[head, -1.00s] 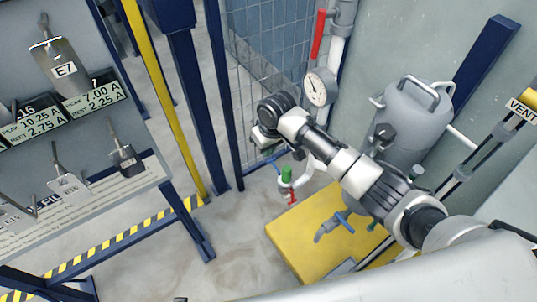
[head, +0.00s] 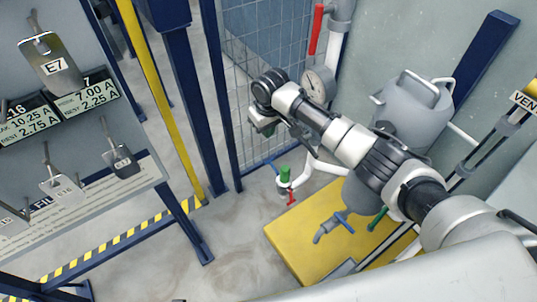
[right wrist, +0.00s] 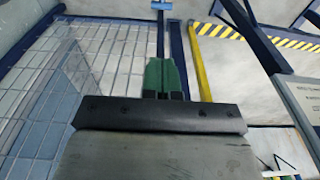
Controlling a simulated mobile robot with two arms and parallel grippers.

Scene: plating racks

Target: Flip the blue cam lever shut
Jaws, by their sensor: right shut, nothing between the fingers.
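A thin blue bar (head: 262,164) shows low by the wire mesh, below my right gripper. A blue handle (head: 343,222) sits on a grey tap at the tank's lower side. I cannot tell which of these, if either, is the cam lever, nor its position. My right gripper (head: 268,129) is beside the mesh, apart from both. In the right wrist view its green fingers (right wrist: 164,78) are together and empty. A small light-blue crosspiece (right wrist: 163,5) shows beyond them at the top edge. My left gripper is out of view.
A grey tank (head: 412,112) stands above a yellow platform (head: 292,240). A green-topped fitting with a red handle (head: 285,175) is below my right gripper. A gauge (head: 318,84) and a red lever (head: 317,30) are on the pipe behind.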

